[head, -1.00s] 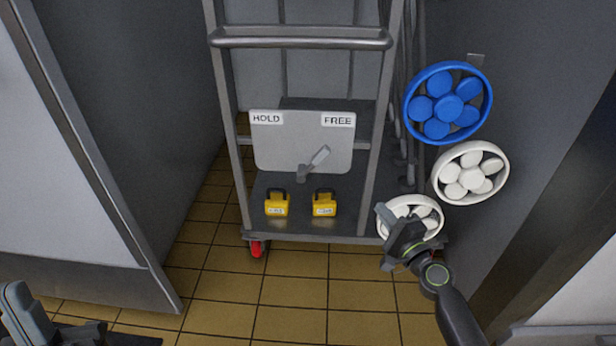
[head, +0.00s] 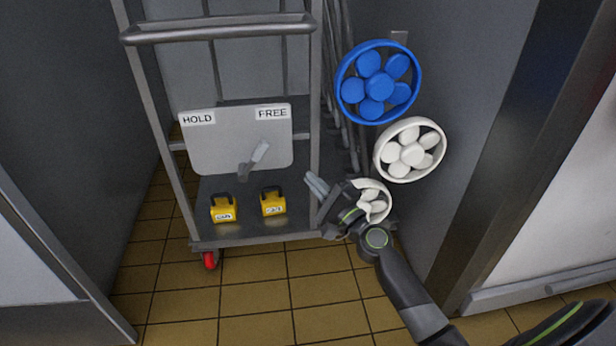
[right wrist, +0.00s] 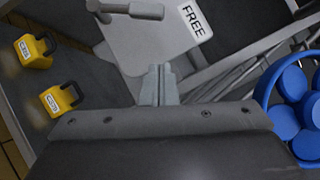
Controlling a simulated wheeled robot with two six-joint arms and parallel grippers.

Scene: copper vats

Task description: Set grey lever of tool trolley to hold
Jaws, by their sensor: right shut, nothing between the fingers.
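The tool trolley (head: 190,180) is a grey metal frame with a pale plate (head: 235,142) labelled HOLD at left and FREE at right. Its grey lever (head: 255,158) stands in front of the plate and tilts up to the right, toward the FREE side. The lever also shows at the top of the right wrist view (right wrist: 135,10). My right gripper (head: 316,186) is shut and empty, to the right of the lever and apart from it, by the trolley's right post. Its closed fingers (right wrist: 158,78) point toward the plate in the wrist view. My left gripper is out of view.
Two yellow padlocks (head: 223,208) (head: 273,201) stand on the trolley's shelf below the lever. A blue handwheel (head: 378,82) and a white one (head: 410,150) are on the right; a lower white wheel (head: 374,202) is partly behind my gripper. Tiled floor (head: 250,300) lies in front.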

